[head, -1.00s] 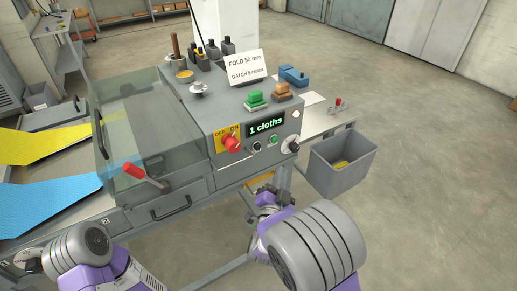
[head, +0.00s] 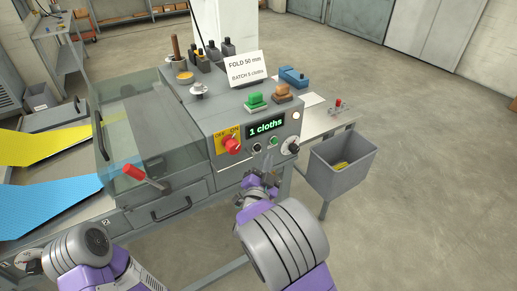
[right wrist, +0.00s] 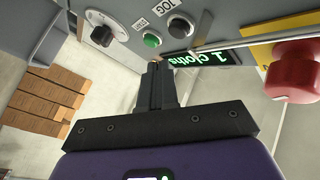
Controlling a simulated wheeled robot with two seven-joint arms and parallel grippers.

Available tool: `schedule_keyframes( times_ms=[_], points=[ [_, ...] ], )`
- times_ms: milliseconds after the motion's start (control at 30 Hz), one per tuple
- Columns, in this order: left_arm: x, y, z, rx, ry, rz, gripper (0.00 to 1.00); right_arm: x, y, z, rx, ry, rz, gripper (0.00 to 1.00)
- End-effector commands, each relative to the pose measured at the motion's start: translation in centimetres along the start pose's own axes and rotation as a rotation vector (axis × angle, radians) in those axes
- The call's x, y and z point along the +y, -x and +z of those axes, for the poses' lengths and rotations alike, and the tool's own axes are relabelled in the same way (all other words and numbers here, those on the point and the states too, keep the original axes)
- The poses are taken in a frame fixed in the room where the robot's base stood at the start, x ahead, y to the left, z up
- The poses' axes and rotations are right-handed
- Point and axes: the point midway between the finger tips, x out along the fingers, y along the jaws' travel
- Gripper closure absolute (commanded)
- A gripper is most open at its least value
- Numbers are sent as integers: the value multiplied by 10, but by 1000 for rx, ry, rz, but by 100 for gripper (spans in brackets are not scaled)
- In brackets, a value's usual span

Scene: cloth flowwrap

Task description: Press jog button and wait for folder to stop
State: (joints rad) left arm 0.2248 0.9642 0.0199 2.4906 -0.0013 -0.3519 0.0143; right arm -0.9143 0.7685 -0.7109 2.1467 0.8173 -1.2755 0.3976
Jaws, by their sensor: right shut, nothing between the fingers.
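The black jog button (right wrist: 181,26) sits on the machine's front panel, with a JOG label beside it in the right wrist view. It also shows below the display in the head view (head: 257,147). A green button (right wrist: 152,40) is next to it. My right gripper (right wrist: 157,70) is shut and empty, its tips close below these two buttons; I cannot tell whether they touch the panel. The green display (head: 266,126) reads "1 cloths". The folder (head: 150,140) has a clear cover over its left part. My left gripper cannot be made out.
A red switch (head: 232,145) on a yellow plate is left of the buttons. A black-and-white knob (head: 291,146) is to their right. A grey bin (head: 342,178) stands at the right. Yellow cloth (head: 50,145) and blue cloth (head: 60,205) lie at the left.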

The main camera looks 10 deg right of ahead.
Motion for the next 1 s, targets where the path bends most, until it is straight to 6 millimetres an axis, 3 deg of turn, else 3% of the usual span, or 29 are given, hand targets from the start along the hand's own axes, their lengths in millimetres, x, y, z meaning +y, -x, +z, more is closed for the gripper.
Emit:
schedule_keyframes(
  times_ms=[267, 1000],
  points=[
    [-1, -3, 0, 0, 0, 0, 57, -8, -12, 10, -1, 0, 1, 100],
    [-1, -3, 0, 0, 0, 0, 57, -9, -13, 10, 0, 0, 1, 100]
  ],
)
